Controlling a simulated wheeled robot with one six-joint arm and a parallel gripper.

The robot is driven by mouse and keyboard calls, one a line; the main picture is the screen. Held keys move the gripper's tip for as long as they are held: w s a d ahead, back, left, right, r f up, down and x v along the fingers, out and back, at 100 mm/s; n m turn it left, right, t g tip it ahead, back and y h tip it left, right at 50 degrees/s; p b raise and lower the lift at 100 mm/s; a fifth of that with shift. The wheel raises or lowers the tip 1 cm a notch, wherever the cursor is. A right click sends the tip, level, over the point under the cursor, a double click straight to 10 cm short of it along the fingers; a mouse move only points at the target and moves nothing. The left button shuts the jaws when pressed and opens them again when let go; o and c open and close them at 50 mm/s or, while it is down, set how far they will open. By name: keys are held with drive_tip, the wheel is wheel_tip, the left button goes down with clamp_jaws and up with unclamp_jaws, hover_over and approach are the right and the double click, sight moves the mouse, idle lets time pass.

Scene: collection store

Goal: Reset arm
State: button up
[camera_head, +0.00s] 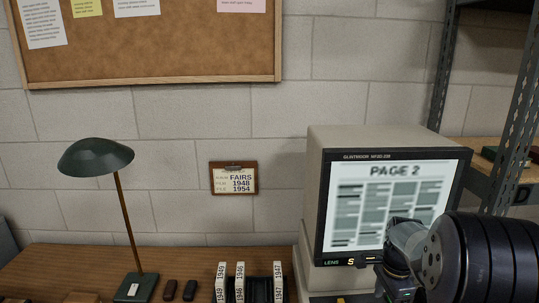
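My arm comes in from the lower right, in front of the screen's lower right corner. My gripper (398,278) is at the end of the arm, low in the picture. Its fingers are not clearly seen, so I cannot tell whether it is open or shut, or whether it touches the reader. The microfilm reader (330,150) stands behind it, with a lit screen reading "PAGE 2" above blurred columns. A strip under the screen is marked "LENS" and "S"; my arm hides its right part.
A clipboard card (233,178) hangs on the wall under a cork board (150,55). Metal shelving (505,140) stands close at the right.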

wheel_tip(320, 180, down, 7)
drive_tip(key=shift+r, duration=0.2)
drive_tip(key=shift+r+n, duration=0.15)
drive_tip(key=shift+n, duration=0.75)
drive_tip(key=n+p, duration=0.1)
drive_tip(key=n, duration=0.3)
drive_tip(key=n+p, duration=0.1)
drive_tip(key=n, duration=0.5)
wheel_tip(320, 180, up, 11)
drive_tip(key=shift+b, duration=0.3)
drive_tip(key=shift+s, duration=0.1)
